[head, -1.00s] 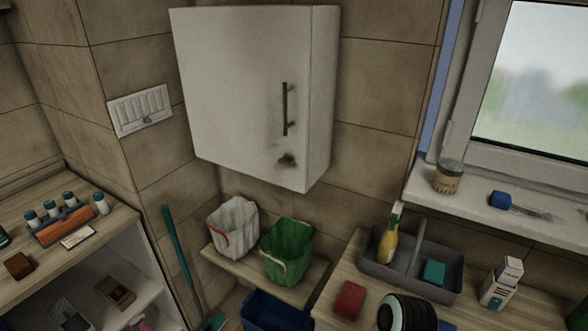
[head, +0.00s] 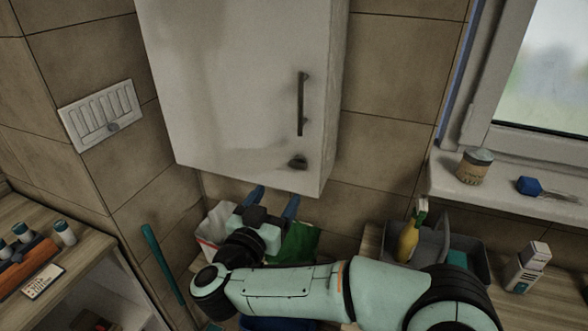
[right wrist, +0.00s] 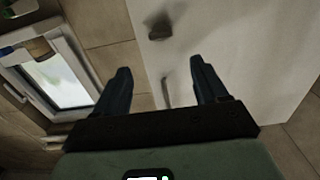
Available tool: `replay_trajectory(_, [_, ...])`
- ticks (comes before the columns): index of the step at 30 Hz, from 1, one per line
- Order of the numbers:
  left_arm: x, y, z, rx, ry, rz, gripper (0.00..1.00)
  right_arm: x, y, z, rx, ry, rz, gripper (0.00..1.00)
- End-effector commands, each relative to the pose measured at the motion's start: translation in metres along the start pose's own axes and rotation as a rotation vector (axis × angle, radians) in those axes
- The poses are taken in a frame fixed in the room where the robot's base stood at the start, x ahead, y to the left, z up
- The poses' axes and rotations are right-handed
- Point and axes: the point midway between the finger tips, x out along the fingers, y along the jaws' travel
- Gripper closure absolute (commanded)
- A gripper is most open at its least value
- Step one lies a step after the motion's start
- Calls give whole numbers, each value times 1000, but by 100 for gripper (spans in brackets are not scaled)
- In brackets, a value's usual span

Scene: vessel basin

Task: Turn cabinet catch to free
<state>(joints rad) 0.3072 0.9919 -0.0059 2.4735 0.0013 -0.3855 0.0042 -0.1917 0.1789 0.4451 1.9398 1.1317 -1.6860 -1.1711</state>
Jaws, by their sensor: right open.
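The white wall cabinet (head: 235,85) hangs on the tiled wall, with its door closed and a dark vertical handle (head: 301,104). The small dark cabinet catch (head: 298,163) sits below the handle, near the door's lower right corner. My right gripper (head: 273,192) is open and empty, below the cabinet's lower edge and a little left of the catch. In the right wrist view the catch (right wrist: 159,27) shows beyond the gap between the open fingers (right wrist: 160,75), apart from them. The handle (right wrist: 166,92) shows between the fingers. My left gripper is not in view.
Below the cabinet, a white bin (head: 214,224) and a green bin (head: 300,243) stand partly behind my right arm. A grey caddy (head: 465,240) with a yellow bottle is at the right. A jar (head: 474,167) stands on the windowsill. A vent (head: 101,115) is on the left wall.

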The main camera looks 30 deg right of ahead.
Motion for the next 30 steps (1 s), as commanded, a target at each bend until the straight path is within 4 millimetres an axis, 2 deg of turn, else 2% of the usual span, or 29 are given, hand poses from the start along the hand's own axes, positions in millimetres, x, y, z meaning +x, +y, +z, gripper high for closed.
replay_trajectory(9, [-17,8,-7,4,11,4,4,70,0,-2,1,0,4,28])
replay_trajectory(15, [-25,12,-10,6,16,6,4,101,0,-1,1,1,1,28])
replay_trajectory(21, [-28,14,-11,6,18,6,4,114,-1,0,1,0,-1,28])
replay_trajectory(29, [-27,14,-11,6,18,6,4,115,-1,0,1,0,-2,28])
replay_trajectory(30, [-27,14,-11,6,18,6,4,115,-1,0,1,0,-2,34])
